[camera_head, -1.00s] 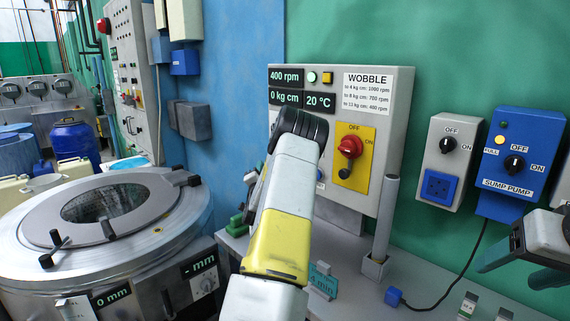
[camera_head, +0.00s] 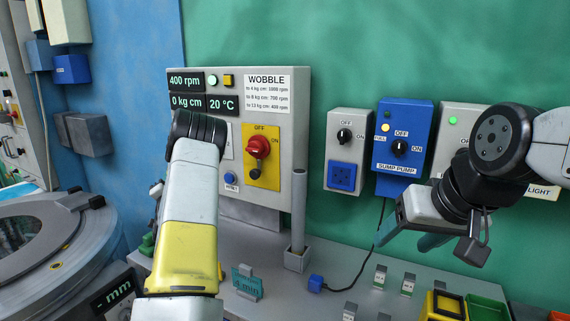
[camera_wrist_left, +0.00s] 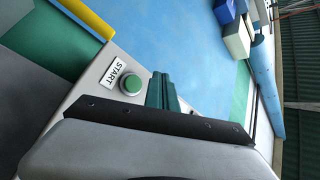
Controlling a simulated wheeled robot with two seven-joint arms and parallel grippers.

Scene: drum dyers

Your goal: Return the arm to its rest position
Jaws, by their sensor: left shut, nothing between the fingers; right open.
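My left arm (camera_head: 185,225), with its yellow band, rises from the bottom of the head view in front of the grey control panel. Its black wrist joint (camera_head: 198,130) overlaps the panel's left part, and the left gripper is hidden there. In the left wrist view the teal fingers of my left gripper (camera_wrist_left: 162,90) are shut and empty. They appear beside a green START button (camera_wrist_left: 131,84); the distance between them is unclear. My right gripper (camera_head: 408,240) points down-left at the right of the head view, open and empty, above the bench.
The grey panel (camera_head: 299,120) has a red knob (camera_head: 257,147) on yellow. Switch boxes, including the blue sump pump box (camera_head: 402,115), line the green wall. A grey post (camera_head: 298,215) stands on the bench. A round drum machine (camera_head: 85,235) is at left.

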